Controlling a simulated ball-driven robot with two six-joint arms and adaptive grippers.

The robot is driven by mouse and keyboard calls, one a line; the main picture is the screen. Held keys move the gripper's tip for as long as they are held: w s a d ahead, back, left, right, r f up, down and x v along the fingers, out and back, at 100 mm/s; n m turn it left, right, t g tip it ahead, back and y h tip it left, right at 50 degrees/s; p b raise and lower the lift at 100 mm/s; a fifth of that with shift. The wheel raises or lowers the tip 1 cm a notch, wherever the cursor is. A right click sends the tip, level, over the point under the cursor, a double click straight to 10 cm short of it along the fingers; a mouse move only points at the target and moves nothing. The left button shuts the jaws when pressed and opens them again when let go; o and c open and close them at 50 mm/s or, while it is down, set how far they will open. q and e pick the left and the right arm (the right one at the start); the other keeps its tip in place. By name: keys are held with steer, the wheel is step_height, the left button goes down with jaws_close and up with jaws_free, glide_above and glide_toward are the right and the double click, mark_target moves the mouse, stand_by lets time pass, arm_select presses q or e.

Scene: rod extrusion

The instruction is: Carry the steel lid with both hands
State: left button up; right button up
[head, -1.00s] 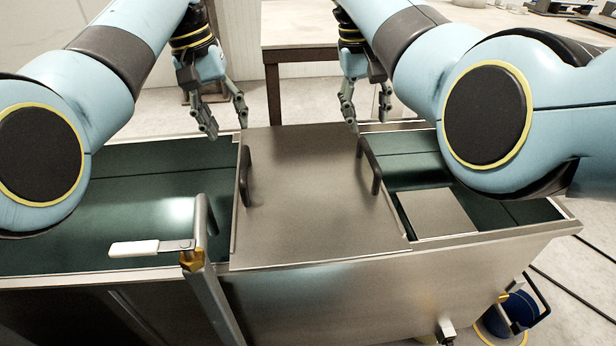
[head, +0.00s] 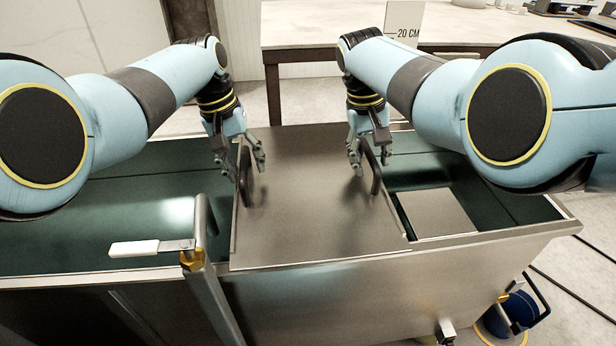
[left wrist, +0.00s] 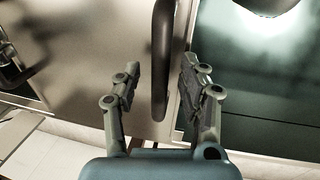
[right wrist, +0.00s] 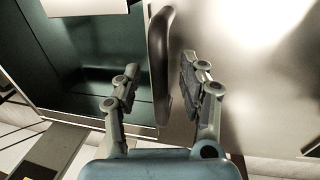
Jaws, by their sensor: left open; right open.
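The steel lid (head: 308,212) lies flat across the middle of the long steel tank, with a dark upright handle at each side. My left gripper (head: 246,172) is open at the lid's left handle (head: 245,186). In the left wrist view that handle (left wrist: 162,60) runs between the two spread fingers. My right gripper (head: 364,166) is open at the right handle (head: 372,170). In the right wrist view that handle (right wrist: 158,60) stands between the open fingers. Neither gripper visibly presses on its handle.
The steel tank (head: 380,284) has green-lined openings on both sides of the lid. A small steel plate (head: 436,212) sits in the right opening. A white-handled lever (head: 135,248) is at the front left. A blue bucket (head: 518,308) stands on the floor at right. A table (head: 310,30) is behind.

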arm_select(q)
steer(key=shift+c, duration=0.3)
arm_select(e)
steer(key=shift+c, duration=0.3)
arm_select(q)
jaws_close()
arm_select(e)
jaws_close()
arm_select(q)
steer(key=shift+w, duration=0.1)
